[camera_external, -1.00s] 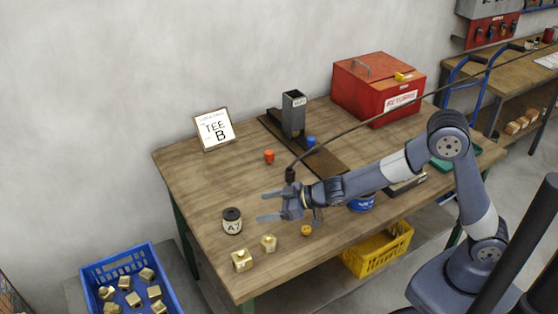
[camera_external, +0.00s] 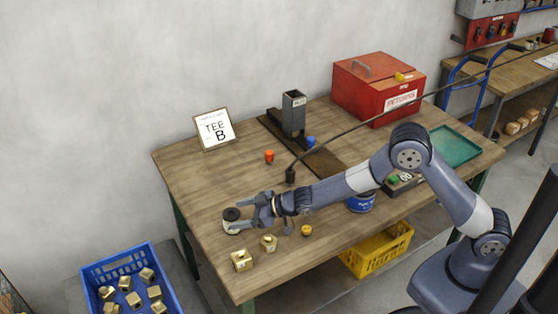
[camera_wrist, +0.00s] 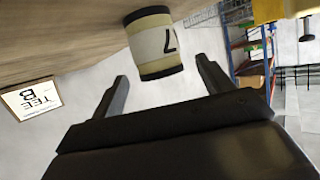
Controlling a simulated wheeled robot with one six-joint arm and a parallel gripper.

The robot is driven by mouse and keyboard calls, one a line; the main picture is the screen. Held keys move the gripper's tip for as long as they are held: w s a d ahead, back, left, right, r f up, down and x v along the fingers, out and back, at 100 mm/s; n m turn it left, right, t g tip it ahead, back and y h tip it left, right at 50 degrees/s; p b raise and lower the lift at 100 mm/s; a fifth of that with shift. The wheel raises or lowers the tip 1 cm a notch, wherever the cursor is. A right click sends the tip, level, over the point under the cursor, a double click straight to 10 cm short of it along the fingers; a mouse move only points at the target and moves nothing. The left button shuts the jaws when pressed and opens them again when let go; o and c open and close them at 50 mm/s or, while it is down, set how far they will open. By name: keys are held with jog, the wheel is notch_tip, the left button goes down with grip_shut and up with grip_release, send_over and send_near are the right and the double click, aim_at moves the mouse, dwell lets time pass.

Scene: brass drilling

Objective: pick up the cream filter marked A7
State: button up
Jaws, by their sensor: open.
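The cream filter (camera_external: 232,215) is a short upright cylinder with a dark top, standing on the table near its left edge. In the wrist view the filter (camera_wrist: 154,42) shows dark end bands and a cream label with part of a dark mark, read as a 7. My gripper (camera_external: 248,213) is open, just right of the filter in the external view, and a finger partly covers its label. In the wrist view my gripper (camera_wrist: 162,75) has its two fingers apart, with the filter ahead and between their lines. I cannot tell whether a finger touches it.
Two brass blocks (camera_external: 242,260) stand in front of the filter. A yellow knob (camera_external: 306,230) and a blue tin (camera_external: 361,203) lie to the right. A TEE B sign (camera_external: 215,130), an orange knob (camera_external: 269,156) and a drill stand (camera_external: 293,115) are behind. The table behind the filter is clear.

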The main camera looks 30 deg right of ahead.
jog(key=shift+x, duration=1)
jog(key=shift+c, duration=0.2)
jog(key=c, duration=1)
